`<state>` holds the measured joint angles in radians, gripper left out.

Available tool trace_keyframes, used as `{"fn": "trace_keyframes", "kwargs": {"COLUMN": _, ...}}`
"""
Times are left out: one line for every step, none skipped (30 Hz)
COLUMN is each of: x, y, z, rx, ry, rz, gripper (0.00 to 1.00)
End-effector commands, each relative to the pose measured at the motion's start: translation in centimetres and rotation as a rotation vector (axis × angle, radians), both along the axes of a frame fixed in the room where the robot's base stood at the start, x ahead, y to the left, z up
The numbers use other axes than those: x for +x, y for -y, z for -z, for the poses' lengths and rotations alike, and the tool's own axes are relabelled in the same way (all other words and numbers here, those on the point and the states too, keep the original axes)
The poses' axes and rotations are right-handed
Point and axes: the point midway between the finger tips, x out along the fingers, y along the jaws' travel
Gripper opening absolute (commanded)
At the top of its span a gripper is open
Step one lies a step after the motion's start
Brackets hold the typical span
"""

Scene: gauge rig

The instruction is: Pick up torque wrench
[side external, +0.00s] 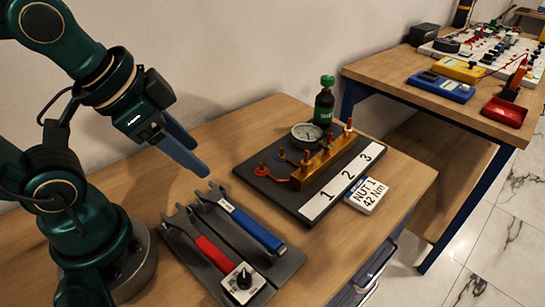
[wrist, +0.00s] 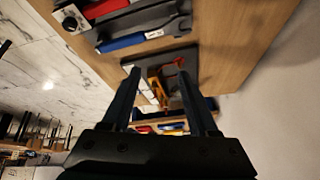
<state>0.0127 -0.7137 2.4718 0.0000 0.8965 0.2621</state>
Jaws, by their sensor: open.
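Two wrenches lie side by side in a dark grey holder (side external: 283,268) on the wooden bench. One has a blue handle (side external: 256,230), the other a red handle (side external: 214,254); I cannot tell for sure which is the torque wrench. Both also show in the wrist view, the blue handle (wrist: 122,43) nearer the picture's middle and the red handle (wrist: 104,8) at the top edge. My gripper (side external: 200,168) is open and empty, raised above the bench behind the wrenches' head ends. In the wrist view my gripper (wrist: 160,72) has its fingers apart, touching neither wrench.
A box with a black knob (side external: 243,281) sits at the holder's front end. Right of the wrenches, a dark plate carries a brass manifold (side external: 323,162), gauge (side external: 306,132) and green-topped bottle (side external: 325,103). A "NUT 1 42 Nm" card (side external: 367,194) lies beside it. Another bench stands further right.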

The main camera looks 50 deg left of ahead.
Motion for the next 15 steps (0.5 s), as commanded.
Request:
{"fn": "trace_keyframes", "kwargs": {"x": 0.2, "y": 0.5, "z": 0.3, "rx": 0.038, "ry": -0.028, "rz": 0.1, "gripper": 0.6}}
{"fn": "trace_keyframes", "kwargs": {"x": 0.3, "y": 0.8, "z": 0.4, "rx": 0.061, "ry": -0.045, "rz": 0.167, "gripper": 0.6}}
{"fn": "trace_keyframes", "kwargs": {"x": 0.4, "y": 1.3, "z": 0.8, "rx": 0.091, "ry": -0.071, "rz": 0.26, "gripper": 0.6}}
{"fn": "trace_keyframes", "kwargs": {"x": 0.5, "y": 1.7, "z": 1.0, "rx": 0.112, "ry": -0.09, "rz": 0.328, "gripper": 0.6}}
{"fn": "trace_keyframes", "kwargs": {"x": 0.5, "y": 2.2, "z": 1.3, "rx": 0.132, "ry": -0.109, "rz": 0.396, "gripper": 0.6}}
{"fn": "trace_keyframes", "kwargs": {"x": 0.5, "y": 2.8, "z": 1.8, "rx": 0.158, "ry": -0.136, "rz": 0.488, "gripper": 0.6}}
{"fn": "trace_keyframes", "kwargs": {"x": 0.5, "y": 3.3, "z": 2.1, "rx": 0.176, "ry": -0.157, "rz": 0.558, "gripper": 0.6}}
{"fn": "trace_keyframes", "kwargs": {"x": 0.4, "y": 3.8, "z": 2.5, "rx": 0.193, "ry": -0.179, "rz": 0.63, "gripper": 0.6}}
{"fn": "trace_keyframes", "kwargs": {"x": 0.3, "y": 4.5, "z": 3.1, "rx": 0.215, "ry": -0.209, "rz": 0.725, "gripper": 0.6}}
{"fn": "trace_keyframes", "kwargs": {"x": 0.1, "y": 5.0, "z": 3.6, "rx": 0.231, "ry": -0.232, "rz": 0.796, "gripper": 0.6}}
{"fn": "trace_keyframes", "kwargs": {"x": 0.0, "y": 5.6, "z": 4.0, "rx": 0.244, "ry": -0.254, "rz": 0.861, "gripper": 0.6}}
{"fn": "trace_keyframes", "kwargs": {"x": -0.3, "y": 6.2, "z": 4.7, "rx": 0.259, "ry": -0.283, "rz": 0.94, "gripper": 0.6}}
{"fn": "trace_keyframes", "kwargs": {"x": -0.6, "y": 6.6, "z": 5.2, "rx": 0.27, "ry": -0.303, "rz": 0.992, "gripper": 0.6}}
{"fn": "trace_keyframes", "kwargs": {"x": -0.8, "y": 7.1, "z": 5.6, "rx": 0.277, "ry": -0.323, "rz": 1.036, "gripper": 0.6}}
{"fn": "trace_keyframes", "kwargs": {"x": -1.1, "y": 7.5, "z": 6.1, "rx": 0.283, "ry": -0.347, "rz": 1.08, "gripper": 0.6}}
